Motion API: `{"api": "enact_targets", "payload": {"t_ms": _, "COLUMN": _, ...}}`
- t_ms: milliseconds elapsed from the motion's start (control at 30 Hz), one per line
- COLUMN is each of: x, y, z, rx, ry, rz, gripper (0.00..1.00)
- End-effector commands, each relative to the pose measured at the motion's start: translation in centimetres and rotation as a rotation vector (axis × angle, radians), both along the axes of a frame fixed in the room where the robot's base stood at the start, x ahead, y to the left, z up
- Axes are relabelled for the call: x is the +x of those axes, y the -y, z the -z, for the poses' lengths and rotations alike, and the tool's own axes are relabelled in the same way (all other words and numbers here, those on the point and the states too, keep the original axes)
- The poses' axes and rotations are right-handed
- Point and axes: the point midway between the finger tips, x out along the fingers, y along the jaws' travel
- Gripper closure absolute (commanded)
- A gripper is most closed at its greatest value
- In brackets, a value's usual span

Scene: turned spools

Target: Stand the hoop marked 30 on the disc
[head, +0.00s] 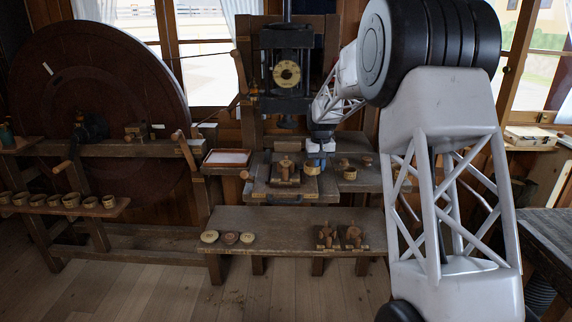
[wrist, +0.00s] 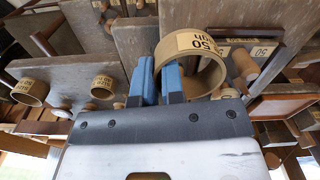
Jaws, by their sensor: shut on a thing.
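My gripper (head: 320,146) has blue fingers and hangs low over the right side of the table under the press. In the wrist view my gripper (wrist: 159,82) is shut on the wall of a tan wooden hoop (wrist: 217,47), one finger on each side. In the head view the held hoop (head: 312,168) shows just below the fingers.
Another hoop (head: 350,174) stands right of the held one. A board (head: 262,188) with a knobbed wooden piece (head: 284,168) lies under the press (head: 287,75). A white-topped tray (head: 227,158) is left. Several cups or hoops line the left shelf (head: 80,211). The bench middle (head: 285,225) is clear.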

Motion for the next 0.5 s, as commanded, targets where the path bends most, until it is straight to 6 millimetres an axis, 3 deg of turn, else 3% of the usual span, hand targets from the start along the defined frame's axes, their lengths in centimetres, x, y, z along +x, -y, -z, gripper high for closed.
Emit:
{"api": "enact_targets", "payload": {"t_ms": 300, "x": -0.5, "y": -5.0, "z": -1.4, "rx": 0.000, "ry": 0.000, "rz": -0.397, "gripper": 1.00}}
{"api": "enact_targets", "payload": {"t_ms": 500, "x": -0.8, "y": -7.0, "z": -2.0, "rx": 0.000, "ry": 0.000, "rz": -0.568, "gripper": 1.00}}
